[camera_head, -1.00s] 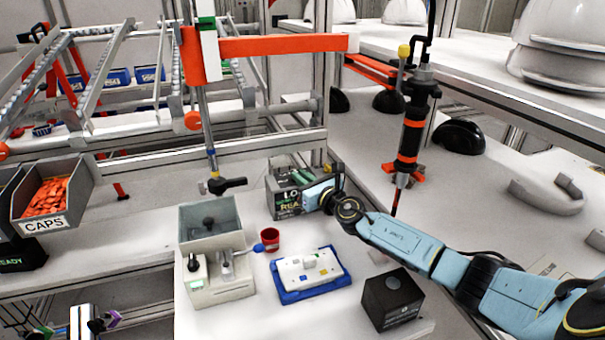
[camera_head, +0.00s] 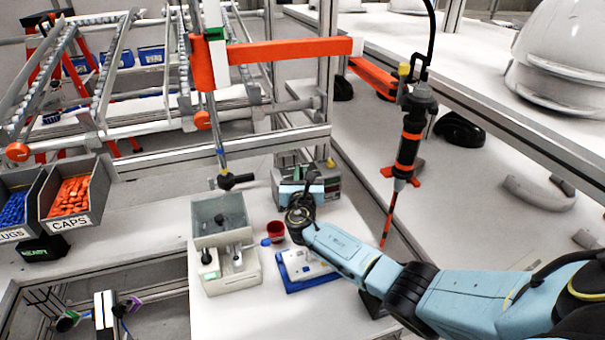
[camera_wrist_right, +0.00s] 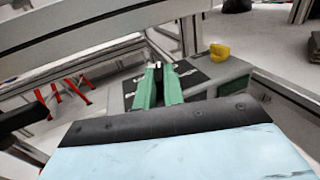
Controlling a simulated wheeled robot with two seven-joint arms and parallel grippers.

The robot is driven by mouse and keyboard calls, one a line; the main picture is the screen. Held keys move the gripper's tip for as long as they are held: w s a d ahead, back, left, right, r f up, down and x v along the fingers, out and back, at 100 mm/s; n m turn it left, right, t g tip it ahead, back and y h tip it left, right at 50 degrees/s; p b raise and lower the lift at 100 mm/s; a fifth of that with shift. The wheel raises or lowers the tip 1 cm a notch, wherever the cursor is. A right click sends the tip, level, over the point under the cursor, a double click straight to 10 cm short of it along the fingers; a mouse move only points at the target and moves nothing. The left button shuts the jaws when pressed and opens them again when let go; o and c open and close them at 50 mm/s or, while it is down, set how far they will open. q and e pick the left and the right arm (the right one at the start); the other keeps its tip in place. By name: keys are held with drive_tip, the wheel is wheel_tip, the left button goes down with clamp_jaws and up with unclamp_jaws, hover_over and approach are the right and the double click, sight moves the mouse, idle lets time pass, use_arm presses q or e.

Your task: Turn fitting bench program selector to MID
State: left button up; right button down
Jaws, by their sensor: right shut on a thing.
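The grey control box (camera_head: 334,184) stands at the back of the white bench. It also shows in the right wrist view (camera_wrist_right: 232,72), with a dark panel on its top. My right gripper (camera_wrist_right: 158,70) has its green fingers close together at that panel, shut on a small part that the fingertips mostly hide; I take it to be the program selector. Its pointing direction cannot be read. In the head view my right gripper (camera_head: 297,170) and wrist cover much of the box's front, so its display text is not readable. My left gripper is not in view.
A grey machine with a clear bin (camera_head: 225,245), a red cup (camera_head: 276,230) and a blue tray (camera_head: 310,284) stand close in front of the box. An orange-banded tool (camera_head: 408,150) hangs to the right.

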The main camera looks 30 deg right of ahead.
drive_tip(key=shift+m+h, duration=0.3)
drive_tip(key=shift+h, duration=0.1)
drive_tip(key=c, duration=1.5)
unclamp_jaws()
drive_tip(key=v, duration=1.3)
drive_tip(key=shift+a+r+p, duration=0.2)
drive_tip(key=shift+p, duration=0.2)
drive_tip(key=shift+s, duration=0.1)
